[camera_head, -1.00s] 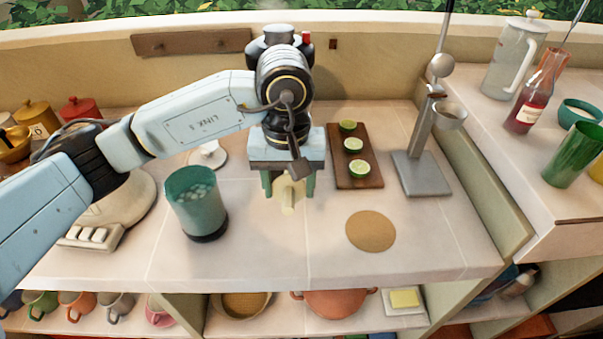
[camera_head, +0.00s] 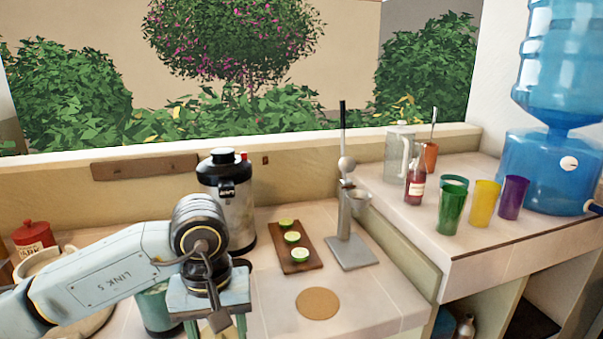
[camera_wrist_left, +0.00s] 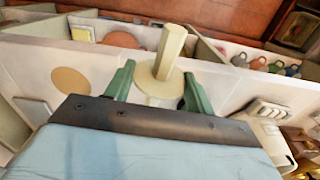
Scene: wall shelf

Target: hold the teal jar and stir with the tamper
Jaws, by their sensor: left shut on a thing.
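The teal jar (camera_head: 155,309) is on the counter at the lower left of the head view. My left gripper (camera_head: 216,326) is just right of the jar in this view. In the left wrist view, its green fingers (camera_wrist_left: 153,92) are shut on the tamper (camera_wrist_left: 168,55). The tamper is a cream faceted rod with a round flange. It is hidden in the head view, and the jar cannot be made out in the wrist view. My right gripper is not in view.
A wooden board (camera_head: 296,257) with lime halves lies right of my gripper, with a round cork mat (camera_head: 317,303) nearer. A grey press (camera_head: 350,238) and a steel container (camera_head: 236,210) stand behind. Cups, including a green cup (camera_head: 453,205), stand on the right counter.

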